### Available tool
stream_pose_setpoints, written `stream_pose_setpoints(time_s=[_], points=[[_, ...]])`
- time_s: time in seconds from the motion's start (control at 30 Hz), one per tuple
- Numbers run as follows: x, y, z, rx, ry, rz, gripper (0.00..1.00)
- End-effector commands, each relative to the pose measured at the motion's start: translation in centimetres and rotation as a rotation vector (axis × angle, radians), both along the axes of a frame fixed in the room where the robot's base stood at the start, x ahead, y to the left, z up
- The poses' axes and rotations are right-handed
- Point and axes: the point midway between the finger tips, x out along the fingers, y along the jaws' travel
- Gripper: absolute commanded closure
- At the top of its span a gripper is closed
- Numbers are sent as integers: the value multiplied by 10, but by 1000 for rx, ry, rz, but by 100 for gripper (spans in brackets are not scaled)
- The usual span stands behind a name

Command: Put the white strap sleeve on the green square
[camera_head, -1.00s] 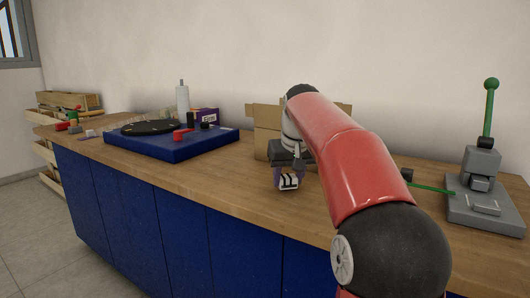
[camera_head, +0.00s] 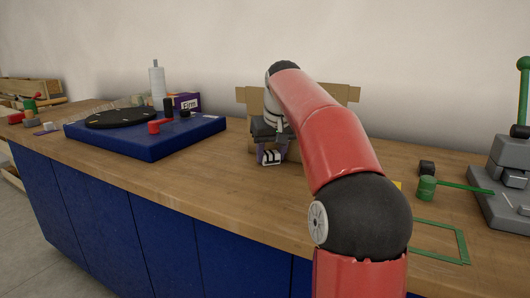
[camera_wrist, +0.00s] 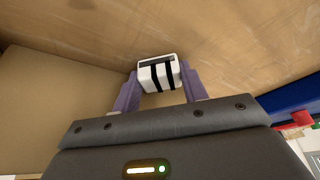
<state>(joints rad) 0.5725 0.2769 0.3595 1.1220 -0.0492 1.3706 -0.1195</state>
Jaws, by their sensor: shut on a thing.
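The white strap sleeve (camera_wrist: 159,76), a small white block with black bands, is held between the two purple fingers of my gripper (camera_wrist: 160,84) in the wrist view. In the head view the sleeve (camera_head: 271,157) hangs at the end of my gripper (camera_head: 270,150), above the wooden counter and in front of the cardboard box. The green square (camera_head: 465,246) is an outline on the counter at the right front. My arm covers its left part. The gripper is well to the left of the square and farther back.
An open cardboard box (camera_head: 340,94) stands behind my gripper. A blue platform (camera_head: 150,143) with a black disc is at the left. A grey press (camera_head: 505,180) and a green-handled tool (camera_head: 428,188) lie at the right, behind the square. The counter (camera_head: 200,185) between is clear.

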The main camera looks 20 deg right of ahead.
Motion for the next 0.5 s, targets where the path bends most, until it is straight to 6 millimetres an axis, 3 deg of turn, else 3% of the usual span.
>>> stream_pose_setpoints(time_s=[0.33,0.37,0.43,0.5], points=[[-1,0,-3,-1,-3,0,82],[-1,0,-3,-1,-3,0,56],[-1,0,-2,-1,-3,0,48],[-1,0,-2,-1,-3,0,48]])
